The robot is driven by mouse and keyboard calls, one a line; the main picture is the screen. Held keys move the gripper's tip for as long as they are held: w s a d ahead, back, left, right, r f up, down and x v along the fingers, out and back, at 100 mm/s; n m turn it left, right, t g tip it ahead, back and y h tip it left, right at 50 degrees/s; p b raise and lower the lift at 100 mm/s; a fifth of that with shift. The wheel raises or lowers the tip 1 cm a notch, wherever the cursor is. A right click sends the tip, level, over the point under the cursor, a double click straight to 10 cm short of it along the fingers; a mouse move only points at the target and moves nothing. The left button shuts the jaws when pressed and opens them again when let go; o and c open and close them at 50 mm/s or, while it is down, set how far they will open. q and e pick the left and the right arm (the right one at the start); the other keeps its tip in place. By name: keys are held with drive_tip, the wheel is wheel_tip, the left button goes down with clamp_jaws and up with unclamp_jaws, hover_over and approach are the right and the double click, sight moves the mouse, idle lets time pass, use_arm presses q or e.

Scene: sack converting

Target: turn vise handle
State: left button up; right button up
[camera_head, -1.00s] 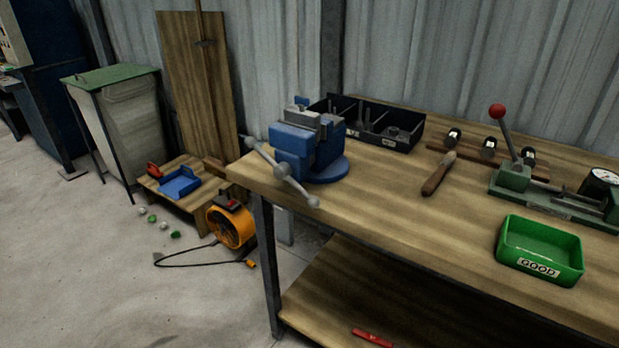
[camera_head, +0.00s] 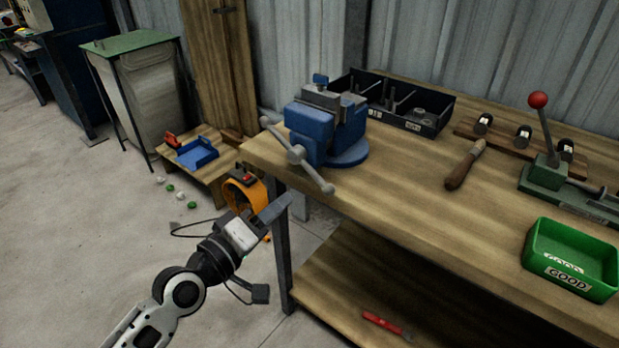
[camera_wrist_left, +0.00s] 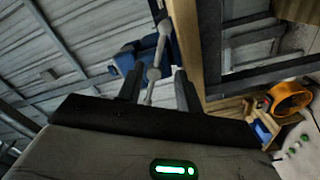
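The blue vise (camera_head: 312,132) is mounted on the left end of the wooden workbench. Its grey bar handle (camera_head: 315,174) with ball ends slants from upper left to lower right across the vise's front. My left gripper (camera_head: 272,210) is below and left of the handle, apart from it, in front of the bench's corner. In the left wrist view the two dark fingers (camera_wrist_left: 158,82) are spread with a gap. The handle (camera_wrist_left: 160,45) shows beyond and between them, and the blue vise (camera_wrist_left: 125,60) is behind. My right gripper is not in view.
The bench edge (camera_head: 400,231) runs right of my left gripper, with a leg (camera_head: 282,250) and lower shelf below. An orange blower (camera_head: 240,196) stands on the floor behind. A black bin (camera_head: 430,117), a file (camera_head: 465,165) and a green tray (camera_head: 535,262) are on the bench.

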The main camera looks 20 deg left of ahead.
sight(314, 179)
use_arm(q)
drive_tip(key=x, duration=1)
drive_tip(key=shift+f+p, duration=0.1)
drive_tip(key=shift+p, duration=0.2)
drive_tip(key=shift+s, duration=0.1)
drive_tip(key=shift+c, duration=0.2)
clamp_jaws()
